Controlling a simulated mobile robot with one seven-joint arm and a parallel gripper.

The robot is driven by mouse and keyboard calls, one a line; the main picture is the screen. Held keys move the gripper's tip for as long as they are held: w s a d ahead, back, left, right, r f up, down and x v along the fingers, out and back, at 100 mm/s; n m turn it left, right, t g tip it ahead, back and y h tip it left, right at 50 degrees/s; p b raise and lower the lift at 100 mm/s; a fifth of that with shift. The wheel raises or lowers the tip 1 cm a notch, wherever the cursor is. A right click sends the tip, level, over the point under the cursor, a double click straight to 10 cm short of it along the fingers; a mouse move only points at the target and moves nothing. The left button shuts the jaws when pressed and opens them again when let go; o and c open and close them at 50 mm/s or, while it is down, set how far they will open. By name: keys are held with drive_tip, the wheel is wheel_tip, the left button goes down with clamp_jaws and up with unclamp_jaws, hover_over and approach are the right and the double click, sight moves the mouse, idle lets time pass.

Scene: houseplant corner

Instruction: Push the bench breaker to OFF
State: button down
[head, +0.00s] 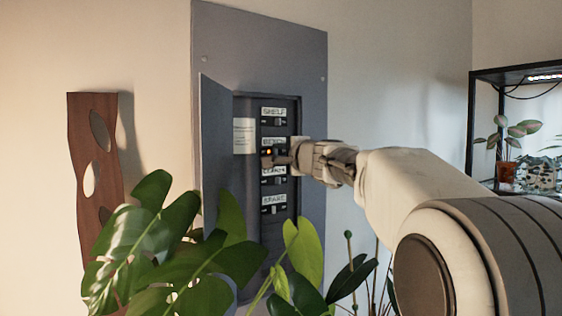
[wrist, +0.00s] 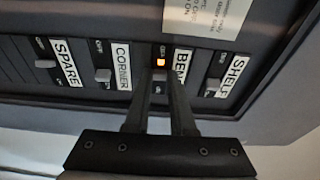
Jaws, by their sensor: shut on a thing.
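The breaker panel (head: 312,120) is on the wall with its door (head: 216,140) open to the left. Its breakers run in a column in the head view, labelled SHELF, BENCH, CORNER and SPARE from top to bottom. My gripper (head: 277,160) reaches in from the right at the bench row. In the wrist view my gripper (wrist: 160,90) is shut on the toggle of the bench breaker (wrist: 159,76). An orange light (wrist: 161,62) glows beside that toggle. The fingers hide part of the BENCH label (wrist: 181,63) and most of the toggle.
The neighbouring corner (wrist: 103,75) and shelf (wrist: 213,84) breakers lie close on either side of my fingers. A paper notice (head: 244,136) is inside the panel. Large plant leaves (head: 180,240) stand below and in front. A plant shelf (head: 500,76) is at the right.

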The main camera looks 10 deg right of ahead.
drive_tip(key=shift+a+m+h, duration=0.25)
drive_tip(key=shift+m+h, duration=0.3)
drive_tip(key=shift+h, duration=0.3)
drive_tip(key=shift+a+m+h, duration=0.25)
drive_tip(key=shift+m+h, duration=0.3)
drive_tip(key=shift+h, duration=0.3)
drive_tip(key=shift+a+m+h, duration=0.1)
drive_tip(key=shift+m+h, duration=0.4)
drive_tip(key=shift+h, duration=0.3)
drive_tip(key=c, duration=0.8)
unclamp_jaws()
drive_tip(key=shift+o, duration=0.2)
drive_tip(key=shift+s, duration=0.1)
drive_tip(key=s+a+p, duration=0.1)
drive_tip(key=s, duration=1.6)
drive_tip(key=shift+s, duration=0.15)
